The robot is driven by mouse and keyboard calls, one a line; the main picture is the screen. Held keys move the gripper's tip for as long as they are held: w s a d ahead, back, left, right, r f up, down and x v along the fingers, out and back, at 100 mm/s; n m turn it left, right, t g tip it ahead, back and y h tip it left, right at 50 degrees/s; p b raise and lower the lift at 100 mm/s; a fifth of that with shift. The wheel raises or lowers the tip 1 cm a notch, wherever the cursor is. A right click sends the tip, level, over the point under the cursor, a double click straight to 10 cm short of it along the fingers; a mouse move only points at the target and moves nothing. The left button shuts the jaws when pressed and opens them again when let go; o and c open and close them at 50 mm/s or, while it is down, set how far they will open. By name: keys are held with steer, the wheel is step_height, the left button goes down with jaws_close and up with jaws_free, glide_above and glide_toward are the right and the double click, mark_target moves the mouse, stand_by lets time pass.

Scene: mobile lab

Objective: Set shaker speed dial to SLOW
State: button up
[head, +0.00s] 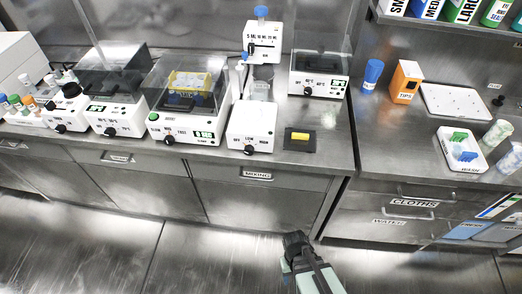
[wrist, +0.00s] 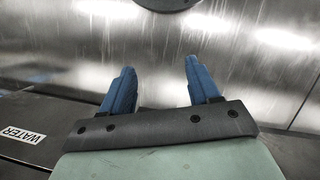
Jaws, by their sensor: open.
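The shaker (head: 183,133) is a white box on the bench, left of centre in the head view. It has a clear lid with a yellow rack inside, and SLOW and FAST labels on its front. Its black dial (head: 169,140) sits low on the front panel, left of a green display; the dial's pointer is too small to read. My gripper is open and empty in the wrist view (wrist: 159,75), its two blue fingers apart. In the head view my dark wrist shows low in front of the cabinets, well below and right of the shaker.
Similar white devices with black dials flank the shaker: a lidded one (head: 115,118) at left and one labelled OFF, LOW, HIGH (head: 251,128) at right. A black pad with a yellow block (head: 299,140) lies farther right. The floor (head: 190,260) before the cabinets is clear.

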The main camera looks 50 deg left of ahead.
steer(key=s+a+r+n+t+y, duration=0.25)
steer(key=s+a+r, duration=0.25)
steer(key=s+a, duration=0.4)
steer(key=s+a+r+n+t+y, duration=0.2)
steer(key=s+a+r+n+t, duration=0.15)
steer(key=s+a+r, duration=0.45)
steer(key=s+a+r+n+t+y, duration=0.2)
steer(key=s+a+r+n+y, duration=0.3)
steer(key=a, duration=0.7)
steer(key=m+t+y, duration=0.5)
steer(key=t+y, duration=0.1)
steer(key=y, duration=0.1)
glide_toward(168, 143)
steer(key=v, duration=0.4)
steer(key=shift+m, duration=1.4)
steer(key=x, duration=1.3)
steer(key=shift+w+a, duration=0.2)
steer(key=shift+a, duration=0.05)
steer(key=shift+c, duration=0.2)
